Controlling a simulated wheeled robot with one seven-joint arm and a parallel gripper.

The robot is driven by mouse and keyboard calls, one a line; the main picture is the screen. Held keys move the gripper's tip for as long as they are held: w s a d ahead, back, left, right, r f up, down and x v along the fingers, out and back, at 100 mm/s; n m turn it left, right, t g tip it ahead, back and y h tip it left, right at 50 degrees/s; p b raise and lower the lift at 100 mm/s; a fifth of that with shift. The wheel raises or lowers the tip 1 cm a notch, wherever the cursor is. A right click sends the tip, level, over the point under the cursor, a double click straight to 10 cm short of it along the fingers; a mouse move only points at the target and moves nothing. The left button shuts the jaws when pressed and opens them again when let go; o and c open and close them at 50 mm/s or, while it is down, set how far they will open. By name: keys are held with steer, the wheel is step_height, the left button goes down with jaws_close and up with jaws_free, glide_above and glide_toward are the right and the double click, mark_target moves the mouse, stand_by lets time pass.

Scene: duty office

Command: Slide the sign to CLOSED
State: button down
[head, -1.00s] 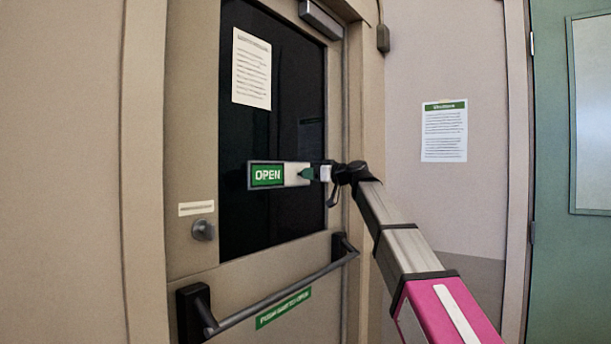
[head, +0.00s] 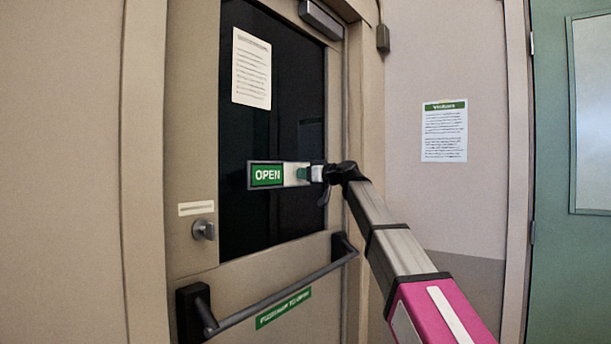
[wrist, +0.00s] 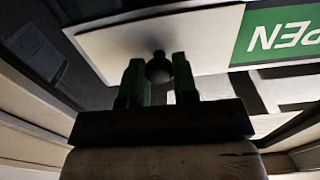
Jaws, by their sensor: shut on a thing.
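The sign (head: 268,175) is mounted on the dark door window in the head view and reads OPEN in white on green. A plain pale slider plate (head: 291,174) covers its right part. In the wrist view the plate (wrist: 215,38) has a small dark round knob (wrist: 159,68), and the green OPEN face (wrist: 280,35) shows upside down to its right. My gripper (head: 303,173) is at the plate's right side. In the wrist view its two green fingers (wrist: 159,80) stand on either side of the knob, shut on it.
The door (head: 190,120) has a push bar (head: 275,292) below the sign and a round lock (head: 203,229) at left. A notice (head: 251,69) hangs on the glass above. The door frame and a wall notice (head: 444,131) are to the right, behind my arm.

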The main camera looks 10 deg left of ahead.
steer(key=s+a, duration=0.2)
steer(key=s, duration=0.2)
steer(key=s+a, duration=0.2)
steer(key=s, duration=0.3)
steer(key=s+a, duration=0.1)
steer(key=s, duration=0.4)
steer(key=shift+a, duration=0.4)
steer(key=shift+s, duration=0.1)
steer(key=c, duration=0.9)
jaws_free()
steer(key=shift+s+a, duration=0.1)
glide_toward(267, 174)
steer(key=v, duration=0.4)
steer(key=shift+s+d, duration=0.2)
steer(key=shift+d, duration=0.1)
